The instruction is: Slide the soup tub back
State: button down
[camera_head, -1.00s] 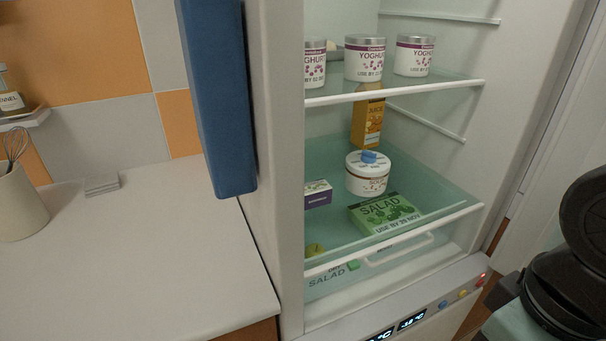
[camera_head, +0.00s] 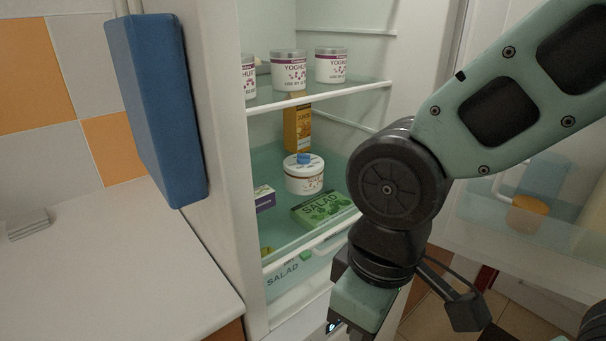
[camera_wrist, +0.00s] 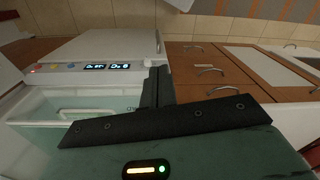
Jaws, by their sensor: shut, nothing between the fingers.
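The soup tub (camera_head: 303,179) is a round white tub with brown print and a blue knob on its lid. It stands upright on the lower glass shelf (camera_head: 283,252) of the open fridge. A yellow juice carton (camera_head: 297,124) stands behind it, and a green salad box (camera_head: 322,207) lies in front. My gripper (camera_head: 348,328) is low in front of the fridge, below the shelf and apart from the tub. In the wrist view its dark fingers (camera_wrist: 157,86) are together with nothing between them. The tub is not in the wrist view.
A purple box (camera_head: 264,198) sits left of the salad. Yoghurt pots (camera_head: 288,71) stand on the shelf above. A drawer (camera_head: 290,277) lies below the shelf. The open fridge door with its bins (camera_head: 540,215) is at the right; a blue block (camera_head: 160,110) is at the left.

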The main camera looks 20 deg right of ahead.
jog(key=w+d+f+m+t+y, duration=0.25)
jog(key=w+m+t, duration=0.2)
jog(key=w, duration=0.65)
jog(key=w+d+f+m+t+y, duration=0.15)
jog(key=w+f+m+t, duration=0.35)
jog(key=w, duration=0.7)
jog(key=w+d+r+m+t+y+b, duration=0.2)
jog(key=w+d+m+t+b, duration=0.4)
jog(key=d+m+b, duration=0.4)
jog(key=shift+w+d+r+m+t+y, duration=0.15)
jog(key=shift+w+d+m+t+y, duration=0.2)
jog(key=shift+d+m+t+y, duration=0.15)
jog(key=shift+b, duration=0.55)
